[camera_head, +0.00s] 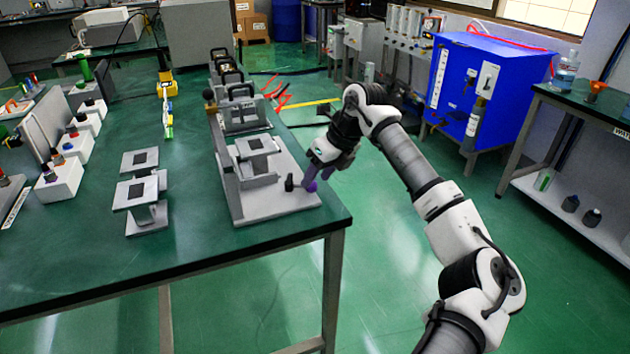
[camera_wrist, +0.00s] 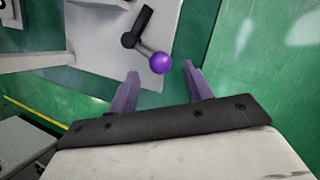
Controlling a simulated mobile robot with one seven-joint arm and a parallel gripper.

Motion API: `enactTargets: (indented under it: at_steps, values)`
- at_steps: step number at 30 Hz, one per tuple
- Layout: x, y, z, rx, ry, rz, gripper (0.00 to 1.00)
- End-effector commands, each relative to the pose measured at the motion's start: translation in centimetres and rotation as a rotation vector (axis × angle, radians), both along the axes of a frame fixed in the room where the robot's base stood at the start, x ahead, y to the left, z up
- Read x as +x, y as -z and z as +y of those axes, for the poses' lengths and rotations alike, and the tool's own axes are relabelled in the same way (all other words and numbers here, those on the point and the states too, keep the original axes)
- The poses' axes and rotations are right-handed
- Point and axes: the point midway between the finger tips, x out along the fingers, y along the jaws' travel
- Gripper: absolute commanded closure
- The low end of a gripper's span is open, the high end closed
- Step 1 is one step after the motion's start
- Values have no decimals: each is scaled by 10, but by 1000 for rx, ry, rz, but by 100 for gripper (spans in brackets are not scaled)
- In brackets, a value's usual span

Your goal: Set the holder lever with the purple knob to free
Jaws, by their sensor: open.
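The holder (camera_head: 262,180) is a grey stand on the near right corner of the green table. Its lever has a purple knob (camera_wrist: 160,63) on a short grey rod; a black pivot piece (camera_wrist: 138,28) joins the rod's other end. In the head view the knob (camera_head: 312,187) is at the holder's right edge, partly covered by my gripper. My gripper (camera_wrist: 160,82) has two purple fingers. They are open and apart, with the knob just beyond the tips and roughly between them. I cannot tell whether a finger touches it.
The green table (camera_head: 200,258) ends just right of the holder, with the floor beyond. Two small grey stands (camera_head: 141,193) are left of the holder. More devices (camera_head: 241,105) stand behind it. A blue cabinet (camera_head: 487,85) is at the back right.

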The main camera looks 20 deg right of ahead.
Motion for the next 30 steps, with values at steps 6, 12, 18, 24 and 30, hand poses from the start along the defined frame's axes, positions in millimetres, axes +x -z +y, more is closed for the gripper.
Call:
enactTargets:
  at_steps: [6,12,18,24,30]
  values:
    - [-13,-47,-18,-4,2,-3,50]
    - [-24,-83,-30,-2,1,-1,50]
    - [-29,-100,-35,0,-1,0,50]
    - [-30,-102,-36,1,-1,0,50]
    - [-30,-102,-36,1,-2,-1,62]
